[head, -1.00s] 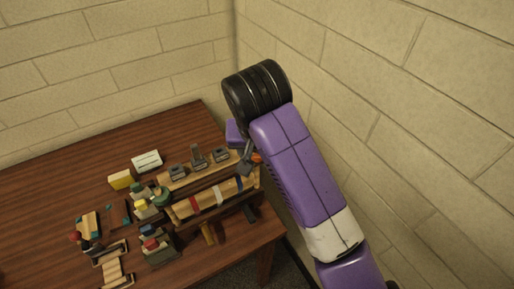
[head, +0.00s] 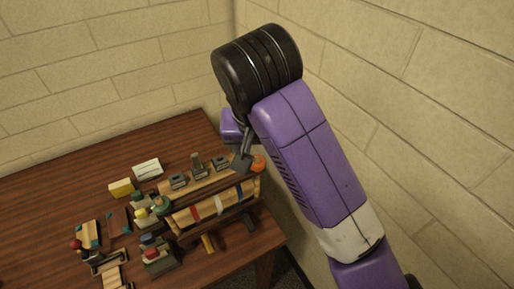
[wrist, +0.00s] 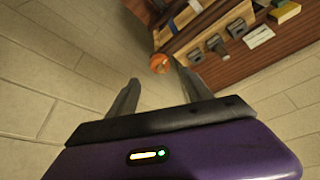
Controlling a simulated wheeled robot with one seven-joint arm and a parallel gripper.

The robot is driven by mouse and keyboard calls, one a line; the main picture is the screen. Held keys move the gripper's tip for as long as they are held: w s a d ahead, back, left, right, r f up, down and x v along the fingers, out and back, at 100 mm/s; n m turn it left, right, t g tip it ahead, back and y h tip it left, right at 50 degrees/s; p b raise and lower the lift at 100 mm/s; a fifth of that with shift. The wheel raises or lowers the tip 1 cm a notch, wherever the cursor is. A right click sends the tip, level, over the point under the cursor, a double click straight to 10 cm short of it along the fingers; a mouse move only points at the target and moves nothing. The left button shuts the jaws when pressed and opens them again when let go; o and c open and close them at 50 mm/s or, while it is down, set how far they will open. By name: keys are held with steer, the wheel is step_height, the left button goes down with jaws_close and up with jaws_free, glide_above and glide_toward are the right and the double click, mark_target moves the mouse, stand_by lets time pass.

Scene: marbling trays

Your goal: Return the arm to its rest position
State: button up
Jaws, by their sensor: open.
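My purple arm (head: 305,150) rises on the right of the head view, with its black elbow joint (head: 257,70) high up. In the head view my gripper is mostly hidden behind the arm; a dark grey finger (head: 242,162) shows near the right end of the wooden rack (head: 215,205). In the wrist view my gripper (wrist: 155,85) has its two fingers wide apart with nothing between them. The rack end with its orange knob (wrist: 160,63) shows beyond the fingertips, and I cannot tell how far off it is.
The brown table (head: 60,180) stands in a corner of block walls (head: 420,110). The rack holds rolls and grey clips. The table's back left is clear.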

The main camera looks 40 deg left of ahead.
stand_by(0.6)
steer(key=w+a+r+n+t+y, duration=0.2)
steer(key=a+r+t+y, duration=0.1)
steer(key=a+r+y, duration=0.45)
steer(key=s+d+f+m+t+h+b, duration=0.1)
steer(key=d+f+m+t, duration=0.25)
steer(key=d, duration=0.65)
steer(key=s+d+f+m+t+b, duration=0.15)
steer(key=d+f+t, duration=0.3)
steer(key=d, duration=0.55)
steer(key=s+d+f+m+t+h+b, duration=0.1)
steer(key=d+f+m+t, duration=0.25)
steer(key=d, duration=0.65)
steer(key=s+d+f+g+h+b, duration=0.1)
steer(key=s+d+f+h, duration=0.3)
steer(key=s+d, duration=0.7)
steer(key=s+d+f+g+h+b, duration=0.1)
steer(key=s+d+f+h, duration=0.3)
steer(key=s+d+f, duration=0.5)
steer(key=s+d+m+g, duration=0.1)
steer(key=s+d, duration=0.1)
steer(key=s, duration=0.4)
steer(key=shift+f+b, duration=0.2)
steer(key=shift+b, duration=0.15)
